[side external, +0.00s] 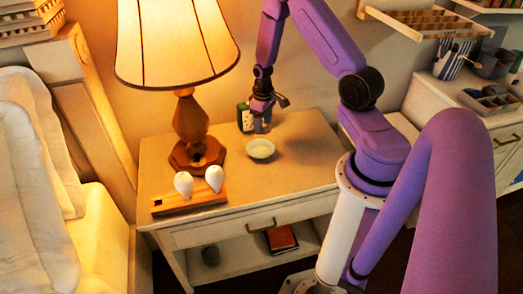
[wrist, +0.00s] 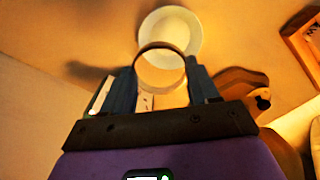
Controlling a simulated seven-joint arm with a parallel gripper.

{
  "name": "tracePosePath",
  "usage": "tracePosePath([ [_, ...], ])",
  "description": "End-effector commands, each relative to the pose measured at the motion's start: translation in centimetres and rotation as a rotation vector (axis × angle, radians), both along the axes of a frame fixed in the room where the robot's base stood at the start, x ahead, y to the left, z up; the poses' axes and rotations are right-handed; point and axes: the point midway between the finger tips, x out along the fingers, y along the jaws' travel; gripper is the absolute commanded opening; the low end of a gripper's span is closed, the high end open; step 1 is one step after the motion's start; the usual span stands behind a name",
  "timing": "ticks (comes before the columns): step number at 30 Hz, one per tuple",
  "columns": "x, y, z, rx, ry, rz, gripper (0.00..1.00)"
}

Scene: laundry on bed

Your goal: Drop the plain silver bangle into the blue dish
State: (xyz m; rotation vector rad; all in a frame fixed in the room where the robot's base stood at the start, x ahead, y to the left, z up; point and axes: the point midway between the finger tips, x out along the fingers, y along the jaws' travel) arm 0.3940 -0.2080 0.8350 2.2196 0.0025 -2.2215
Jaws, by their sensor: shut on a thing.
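My gripper (side external: 262,122) hangs over the nightstand, just above and behind a small pale round dish (side external: 261,149). The dish looks whitish, and no clear blue shows under the warm light. In the wrist view my gripper (wrist: 161,68) is shut on a thin ring, the bangle (wrist: 160,46), held upright between the fingertips. The bangle's finish looks plain but is tinted warm by the light. The dish (wrist: 186,22) shows beyond the ring, partly overlapped by it. The bangle is too small to make out in the side view.
The nightstand's right part is clear.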

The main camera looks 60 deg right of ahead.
Motion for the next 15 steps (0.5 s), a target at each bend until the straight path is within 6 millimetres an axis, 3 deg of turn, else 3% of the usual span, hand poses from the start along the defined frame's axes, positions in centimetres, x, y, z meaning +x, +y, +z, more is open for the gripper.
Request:
tracePosePath([
  [6,0.0,0.0,-1.8,0.000,0.000,0.000,0.31],
  [15,0.0,0.0,-2.3,-0.001,-0.002,0.000,0.31],
])
